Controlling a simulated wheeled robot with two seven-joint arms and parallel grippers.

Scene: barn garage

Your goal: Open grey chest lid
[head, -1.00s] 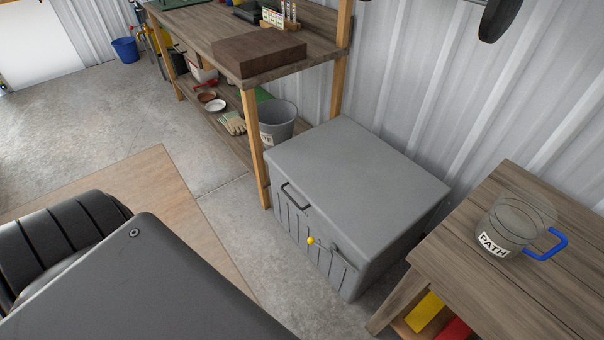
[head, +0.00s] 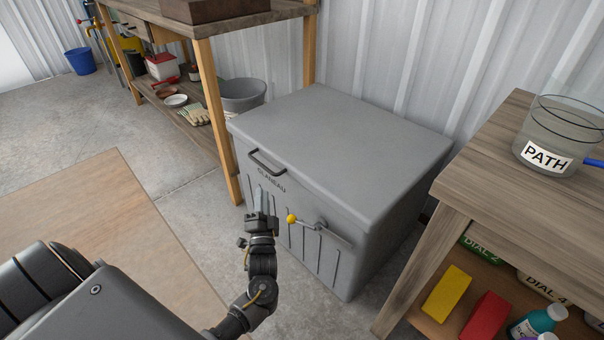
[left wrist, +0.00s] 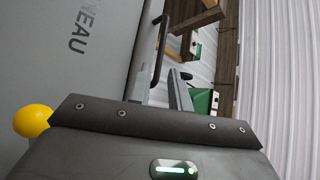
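The grey chest (head: 345,250) stands on the floor against the metal wall, and its lid (head: 345,140) is shut. A dark handle (head: 266,162) sits on the lid's front edge. A lever with a yellow knob (head: 291,218) is on the front face; the knob also shows in the left wrist view (left wrist: 32,121). My left gripper (head: 263,196) is upright before the chest front, below the handle and left of the knob. Its fingers look slightly apart, with nothing seen between them. The handle shows beyond them in the left wrist view (left wrist: 161,48). My right gripper is out of view.
A wooden table (head: 475,165) with a glass jug (head: 550,140) stands close on the right, with blocks and bottles on its shelf. A workbench (head: 222,60) stands at back left, a grey bucket (head: 243,95) beneath it.

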